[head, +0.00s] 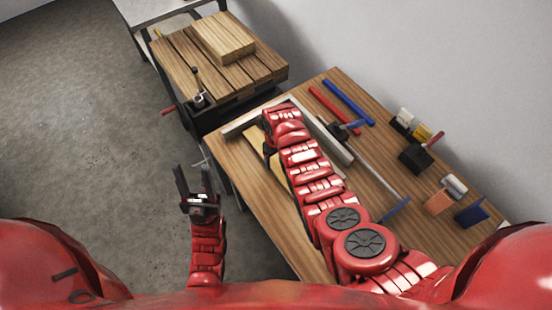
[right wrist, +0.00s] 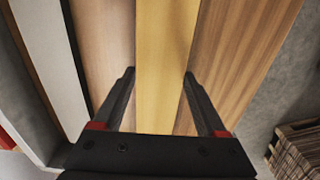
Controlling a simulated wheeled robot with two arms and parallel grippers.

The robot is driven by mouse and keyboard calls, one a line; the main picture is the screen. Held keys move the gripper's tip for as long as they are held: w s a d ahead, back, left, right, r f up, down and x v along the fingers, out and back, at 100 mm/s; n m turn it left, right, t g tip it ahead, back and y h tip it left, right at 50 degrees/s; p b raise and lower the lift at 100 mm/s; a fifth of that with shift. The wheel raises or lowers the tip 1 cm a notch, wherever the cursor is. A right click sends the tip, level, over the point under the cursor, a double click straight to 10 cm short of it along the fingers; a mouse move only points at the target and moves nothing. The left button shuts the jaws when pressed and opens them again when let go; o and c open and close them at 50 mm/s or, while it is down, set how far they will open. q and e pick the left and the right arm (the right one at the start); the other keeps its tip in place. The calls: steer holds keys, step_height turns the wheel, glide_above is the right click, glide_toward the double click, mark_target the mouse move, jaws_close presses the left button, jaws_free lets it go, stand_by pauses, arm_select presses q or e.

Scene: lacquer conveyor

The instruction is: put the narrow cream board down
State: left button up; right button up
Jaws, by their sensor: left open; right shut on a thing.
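The narrow cream board (right wrist: 165,60) runs lengthwise between the two fingers of my right gripper (right wrist: 159,75) in the right wrist view. The gripper is shut on it. In the head view a short part of the cream board (head: 256,138) shows left of my right arm; the arm hides most of the rest. The board is over the wooden tabletop (head: 241,165); I cannot tell whether it touches the top. My left gripper (head: 194,170) is open and empty, off the table's left side, above the floor.
A grey metal bar (head: 338,150) lies right of my right arm. Red (head: 327,106) and blue (head: 349,102) bars, a dark block (head: 414,160), an orange block (head: 437,203) and brushes occupy the right side. A second bench (head: 190,62) with a thick wooden block (head: 223,37) stands beyond.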

steer(key=shift+f, duration=0.35)
steer(key=shift+f, duration=0.1)
steer(key=o, duration=1.6)
steer(key=shift+c, duration=0.2)
steer(key=shift+r, duration=0.2)
